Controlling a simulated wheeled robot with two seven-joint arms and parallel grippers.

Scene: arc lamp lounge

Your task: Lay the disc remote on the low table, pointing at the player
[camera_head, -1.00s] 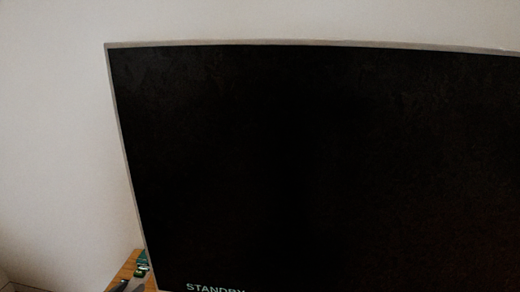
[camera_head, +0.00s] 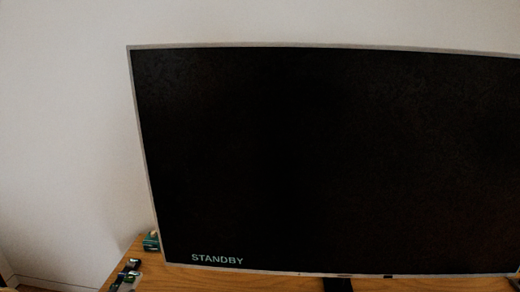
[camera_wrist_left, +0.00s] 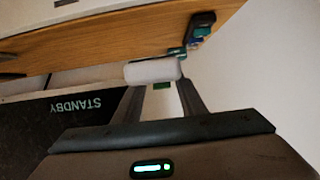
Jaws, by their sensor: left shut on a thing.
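In the left wrist view my left gripper (camera_wrist_left: 160,92) is shut on a pale grey, rounded block (camera_wrist_left: 151,71) held between its fingertips. No buttons or markings show on it, so I cannot tell for sure that it is the disc remote, or which way it points. A dark, remote-like thing (camera_wrist_left: 201,24) lies on a wooden top (camera_wrist_left: 110,34), apart from my gripper. I cannot make out the low table or the player. My right gripper is in neither view.
A big dark screen (camera_head: 320,160) reading STANDBY stands on the wooden top (camera_head: 185,278) and fills most of the head view. Small dark things (camera_head: 127,272) and a green thing (camera_head: 151,241) lie by its lower left corner. A bare wall (camera_head: 65,130) is behind.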

